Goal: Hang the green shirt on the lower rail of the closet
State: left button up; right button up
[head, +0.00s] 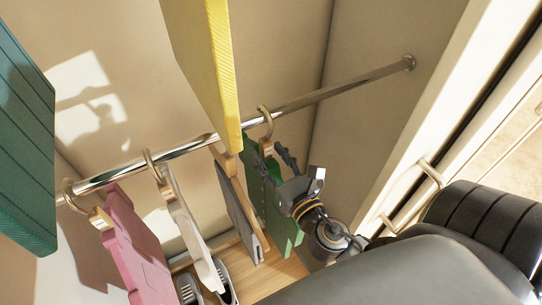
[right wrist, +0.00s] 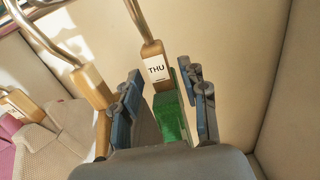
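The green shirt (head: 284,222) hangs at the right end of the row in the head view. Its hanger hook (head: 266,112) curves over the lower rail (head: 310,98). In the right wrist view the green shirt (right wrist: 171,122) shows below a wooden hanger block labelled THU (right wrist: 156,68). My right gripper (head: 276,172) is at the shirt's upper part. Its fingers (right wrist: 163,92) stand apart on either side of the shirt and hanger, with gaps visible, so it looks open. My left gripper is not in view.
A pink shirt (head: 137,250), a white one (head: 192,235) and a grey one (head: 238,215) hang to the left on the lower rail. A yellow garment (head: 205,65) and a teal one (head: 25,145) hang higher, close to the camera. The rail's right part is bare.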

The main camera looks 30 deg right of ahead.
jog(key=shift+s+f, duration=0.1)
jog(key=shift+s, duration=0.05)
jog(key=s, duration=1.1)
jog(key=shift+s+a, duration=0.35)
jog(key=shift+s, duration=0.05)
